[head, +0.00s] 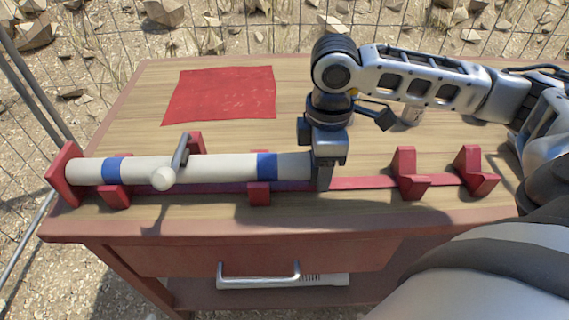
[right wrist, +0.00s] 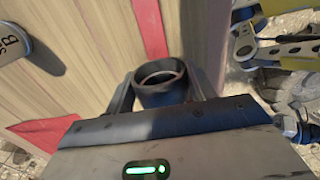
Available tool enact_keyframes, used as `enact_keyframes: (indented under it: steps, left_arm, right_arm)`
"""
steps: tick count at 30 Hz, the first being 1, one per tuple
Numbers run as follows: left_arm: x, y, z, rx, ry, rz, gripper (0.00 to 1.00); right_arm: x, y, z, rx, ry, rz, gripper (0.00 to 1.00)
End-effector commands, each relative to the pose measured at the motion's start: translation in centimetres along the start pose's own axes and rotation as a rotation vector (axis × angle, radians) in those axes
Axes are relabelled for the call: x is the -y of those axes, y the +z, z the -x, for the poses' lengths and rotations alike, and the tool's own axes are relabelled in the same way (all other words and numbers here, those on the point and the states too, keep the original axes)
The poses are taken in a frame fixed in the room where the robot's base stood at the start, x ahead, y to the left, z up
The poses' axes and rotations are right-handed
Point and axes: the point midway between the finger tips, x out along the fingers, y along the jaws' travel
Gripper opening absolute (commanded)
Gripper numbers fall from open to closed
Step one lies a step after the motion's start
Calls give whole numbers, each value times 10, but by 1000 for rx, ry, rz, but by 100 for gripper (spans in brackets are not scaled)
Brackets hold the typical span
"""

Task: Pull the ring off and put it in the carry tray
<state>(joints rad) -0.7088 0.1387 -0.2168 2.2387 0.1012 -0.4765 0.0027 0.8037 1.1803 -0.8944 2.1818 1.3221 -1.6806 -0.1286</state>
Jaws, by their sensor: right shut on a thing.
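A long pale tube (head: 215,168) with two blue bands lies level in red cradles on the wooden table. My right gripper (head: 320,180) comes down from above at the tube's right end. In the right wrist view its two fingers are on either side of a dark, hollow round piece (right wrist: 160,84), which looks like the ring. The gripper is shut on it. In the head view the gripper hides the ring, and I cannot tell whether it still touches the tube. I cannot make out a carry tray. My left gripper is not in view.
A red cloth (head: 222,94) lies flat at the back left of the table (head: 330,215). Two empty red cradles (head: 408,175) stand right of my gripper. A small grey can (head: 412,115) stands behind. A silver bar handle (head: 258,283) shows below the front edge.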

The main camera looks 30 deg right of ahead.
Motion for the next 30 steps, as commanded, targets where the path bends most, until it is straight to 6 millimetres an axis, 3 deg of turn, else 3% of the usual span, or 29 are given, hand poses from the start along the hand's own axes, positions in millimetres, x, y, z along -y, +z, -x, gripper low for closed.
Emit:
enact_keyframes:
  steps: [30]
  left_arm:
    - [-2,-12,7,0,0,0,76]
  right_arm:
    - [0,34,0,1,0,1,40]
